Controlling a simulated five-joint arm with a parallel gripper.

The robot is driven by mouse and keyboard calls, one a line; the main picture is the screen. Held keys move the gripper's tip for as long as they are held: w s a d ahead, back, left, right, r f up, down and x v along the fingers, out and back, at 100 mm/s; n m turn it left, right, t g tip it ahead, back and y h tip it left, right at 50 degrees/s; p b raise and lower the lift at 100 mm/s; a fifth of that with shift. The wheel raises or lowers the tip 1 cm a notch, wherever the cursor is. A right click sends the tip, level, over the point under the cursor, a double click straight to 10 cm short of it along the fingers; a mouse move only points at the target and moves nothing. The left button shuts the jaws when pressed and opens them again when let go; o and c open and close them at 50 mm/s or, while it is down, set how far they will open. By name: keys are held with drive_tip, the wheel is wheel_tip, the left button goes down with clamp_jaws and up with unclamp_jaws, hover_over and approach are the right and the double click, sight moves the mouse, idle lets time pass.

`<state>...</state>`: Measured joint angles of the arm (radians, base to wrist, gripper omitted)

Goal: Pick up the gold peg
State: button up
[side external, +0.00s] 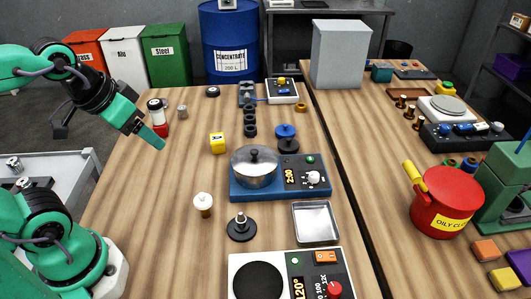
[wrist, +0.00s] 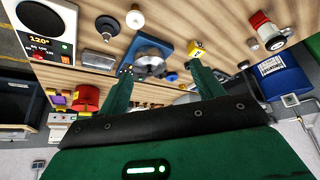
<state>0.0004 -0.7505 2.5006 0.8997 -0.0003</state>
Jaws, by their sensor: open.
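Several small brass-brown upright pieces (side external: 410,112) stand at the back of the right-hand table, left of a scale. They are the only gold-like pegs I make out, and I cannot tell which one is the gold peg. My gripper (side external: 154,138) hangs above the left part of the near table, far from these pieces. In the wrist view my gripper (wrist: 160,68) has its two green fingers spread wide with nothing held between them.
A red oily-cloth can (side external: 447,203) stands on the right table. Open wood lies around the bottle.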

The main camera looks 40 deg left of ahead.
drive_tip(key=shift+c, duration=1)
drive_tip(key=shift+w, duration=0.1)
drive_tip(key=m+g, duration=0.5)
drive_tip(key=m, duration=0.2)
approach(205, 208)
drive_tip(key=shift+w+a+r, duration=0.25)
drive_tip(key=shift+w+a, duration=0.1)
drive_tip(key=shift+a, duration=0.3)
drive_tip(key=shift+w+a+r, duration=0.2)
drive_tip(key=shift+w+a, duration=0.15)
drive_tip(key=shift+a, duration=0.25)
drive_tip(key=shift+w+d+f+m+g, duration=0.1)
drive_tip(key=shift+d+f+m+g, duration=0.1)
drive_tip(key=shift+f, duration=0.15)
drive_tip(key=shift+w+d+f+m+g, duration=0.1)
drive_tip(key=shift+f+m, duration=0.1)
drive_tip(key=shift+f, duration=1.5)
drive_tip(key=shift+s+f, duration=0.1)
